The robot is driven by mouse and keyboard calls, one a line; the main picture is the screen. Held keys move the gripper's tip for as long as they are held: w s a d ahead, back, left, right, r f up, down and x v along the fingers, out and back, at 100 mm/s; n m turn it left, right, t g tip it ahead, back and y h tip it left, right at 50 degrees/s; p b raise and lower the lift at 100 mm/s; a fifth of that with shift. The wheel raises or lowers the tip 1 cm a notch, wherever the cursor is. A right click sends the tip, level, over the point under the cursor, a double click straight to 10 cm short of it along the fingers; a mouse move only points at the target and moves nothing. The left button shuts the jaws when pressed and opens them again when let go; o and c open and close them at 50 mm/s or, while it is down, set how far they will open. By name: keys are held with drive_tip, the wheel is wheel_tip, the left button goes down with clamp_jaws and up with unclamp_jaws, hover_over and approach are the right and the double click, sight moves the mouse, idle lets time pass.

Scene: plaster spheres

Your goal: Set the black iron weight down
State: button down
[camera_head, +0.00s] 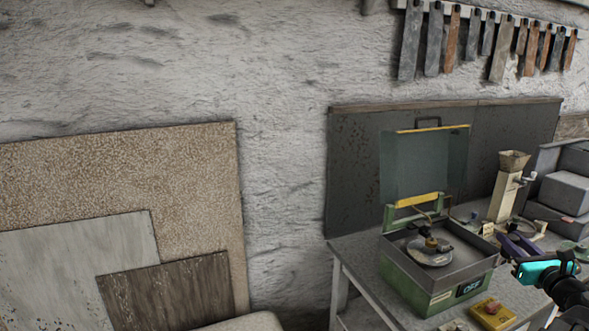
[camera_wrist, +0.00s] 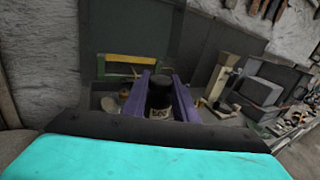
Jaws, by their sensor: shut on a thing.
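My gripper (camera_head: 517,246) with its purple fingers is at the right of the head view, just right of the green machine. In the wrist view the fingers (camera_wrist: 160,92) are shut on the black iron weight (camera_wrist: 160,96), a dark cylinder with a pale marking low on its front. In the head view I cannot make out the weight clearly. The green machine (camera_head: 428,303) stands on the grey table (camera_head: 352,254) with its see-through lid raised. A round plate (camera_head: 436,257) with a small brass-coloured piece sits inside. Its front display (camera_head: 471,287) reads OFF.
A yellow block (camera_head: 492,315) with a reddish piece lies in front of the machine. A beige hopper device (camera_head: 506,190) and grey boxes (camera_head: 566,192) stand behind at the right. Small items crowd the table near my gripper. Tools hang on the wall above.

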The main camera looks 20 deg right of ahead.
drive_tip(key=w+a+f+n+y+b, duration=0.2)
drive_tip(key=w+a+f+y, duration=0.25)
drive_tip(key=w+a, duration=0.55)
drive_tip(key=w+a+f+n+t+y+b, duration=0.1)
drive_tip(key=w+a+f+n+y+b, duration=0.15)
drive_tip(key=w+a+f, duration=0.5)
drive_tip(key=w+a+f+n+y+b, duration=0.15)
drive_tip(key=w+a+f+y, duration=0.25)
drive_tip(key=w+a, duration=0.7)
drive_tip(key=a+f+n+g+y+b, duration=0.1)
drive_tip(key=a+f+n+g+y, duration=0.1)
drive_tip(key=a, duration=1)
drive_tip(key=a+f+n+g+y+b, duration=0.1)
drive_tip(key=a+f+n+y, duration=0.3)
drive_tip(key=a, duration=0.7)
drive_tip(key=w+a+f+n+g+y+b, duration=0.1)
drive_tip(key=a+f+n+g+y, duration=0.2)
drive_tip(key=a, duration=0.9)
drive_tip(key=shift+a+f+n+g+y, duration=0.3)
drive_tip(key=shift+f+g+y, duration=0.1)
drive_tip(key=shift+f+y, duration=0.75)
drive_tip(key=shift+f, duration=0.2)
